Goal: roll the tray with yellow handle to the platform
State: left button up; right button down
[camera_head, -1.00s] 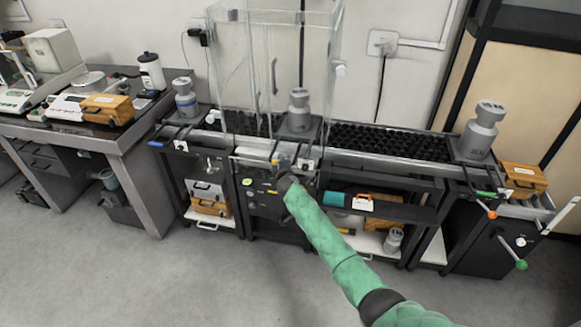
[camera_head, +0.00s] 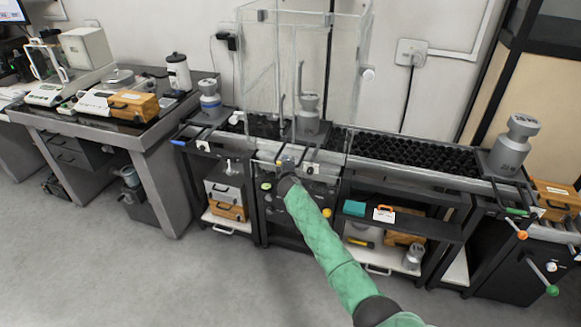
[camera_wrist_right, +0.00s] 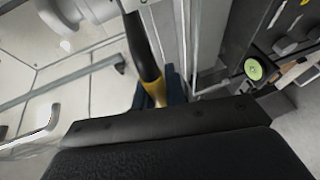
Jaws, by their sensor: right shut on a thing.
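The middle tray (camera_head: 322,132) stands on the roller conveyor with a grey weight (camera_head: 308,112) on it, seen through the clear enclosure (camera_head: 275,60). Its black-and-yellow handle (camera_wrist_right: 158,90) shows in the right wrist view. My right gripper (camera_head: 287,166) is at the conveyor's front edge, shut on this handle; the fingers (camera_wrist_right: 160,98) sit around it. The arm and gripper partly hide the handle in the head view. The platform's surface under the enclosure cannot be made out clearly. My left gripper is not in view.
A tray with a blue handle (camera_head: 181,142) bears a weight (camera_head: 209,98) at the left end. A tray with a green handle (camera_head: 516,212) bears a weight (camera_head: 515,143) at the right. The rollers (camera_head: 410,150) between the middle and right trays are clear.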

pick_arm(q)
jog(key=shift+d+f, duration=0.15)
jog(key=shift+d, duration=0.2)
pick_arm(e)
jog(key=shift+a+f, duration=0.1)
jog(key=shift+a, duration=0.15)
jog(key=c, duration=1.5)
grip_release()
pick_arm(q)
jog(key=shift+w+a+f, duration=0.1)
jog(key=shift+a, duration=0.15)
pick_arm(e)
jog(key=shift+o, duration=0.2)
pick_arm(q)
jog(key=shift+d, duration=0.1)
pick_arm(e)
jog(key=v, duration=0.7)
jog(key=shift+s, duration=0.35)
jog(key=shift+d, duration=0.15)
